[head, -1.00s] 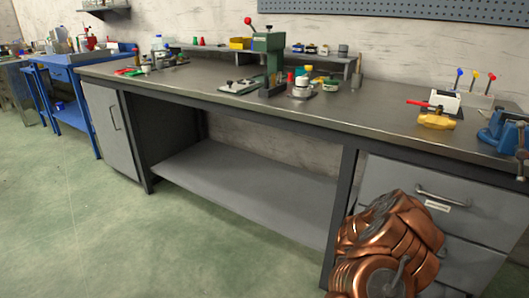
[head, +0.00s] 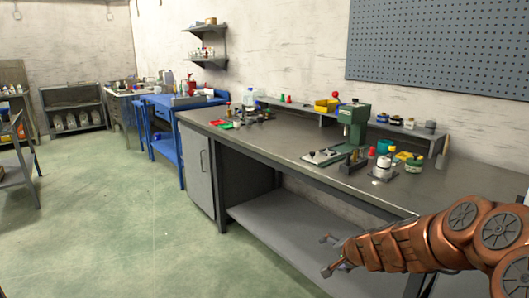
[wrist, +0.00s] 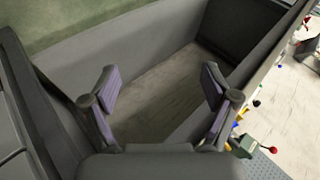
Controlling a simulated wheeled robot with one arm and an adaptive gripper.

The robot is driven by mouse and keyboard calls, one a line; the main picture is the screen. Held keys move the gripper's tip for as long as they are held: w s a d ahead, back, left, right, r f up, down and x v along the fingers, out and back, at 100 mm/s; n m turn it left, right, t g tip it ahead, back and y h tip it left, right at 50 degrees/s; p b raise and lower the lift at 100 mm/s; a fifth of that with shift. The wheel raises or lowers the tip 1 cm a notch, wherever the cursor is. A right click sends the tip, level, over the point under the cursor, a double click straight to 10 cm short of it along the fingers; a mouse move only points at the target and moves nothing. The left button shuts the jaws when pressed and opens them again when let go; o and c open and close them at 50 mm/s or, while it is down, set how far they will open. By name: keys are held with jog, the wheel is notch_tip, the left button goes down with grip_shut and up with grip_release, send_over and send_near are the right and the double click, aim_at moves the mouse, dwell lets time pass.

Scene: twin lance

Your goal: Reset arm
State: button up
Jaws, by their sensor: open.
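My copper-coloured arm (head: 440,240) reaches in from the lower right of the head view. My gripper (head: 324,254) is at its end, in front of the open bay under the workbench (head: 285,150). The wrist view shows my gripper (wrist: 160,95) with its two fingers spread wide apart. Nothing is between the fingers. Behind them the wrist view shows the grey lower shelf (wrist: 85,55) and the pale wall.
A green press (head: 352,122) and several small jars stand on the workbench. A grey cabinet (head: 197,165) closes the bench's left end. A blue bench (head: 165,120) stands farther left. The green floor (head: 110,220) on the left is clear.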

jog(key=s+a+r+n+g+y+p, duration=0.15)
jog(key=s+a+r+n+p, duration=0.25)
jog(key=s+a+r, duration=0.4)
jog(key=s+a+r+n+g+y+p, duration=0.1)
jog(key=s+a+r+n+g+p, duration=0.3)
jog(key=s+r, duration=0.55)
jog(key=s+d+r+g+h+p, duration=0.1)
jog(key=s+d+r+p, duration=0.1)
jog(key=s, duration=0.7)
jog(key=s+d+r+n+g+h+p, duration=0.1)
jog(key=s+d+r+g+h+p, duration=0.1)
jog(key=s+p, duration=0.3)
jog(key=s+d+r+n+g+h+p, duration=0.1)
jog(key=s+d+r+p, duration=0.3)
jog(key=s, duration=0.9)
jog(key=shift+s+d+r+g+h, duration=0.15)
jog(key=shift+s+r+g+h, duration=0.15)
jog(key=shift+g+h, duration=0.25)
jog(key=shift+s+d, duration=0.3)
jog(key=shift+s, duration=0.1)
jog(key=shift+c, duration=0.3)
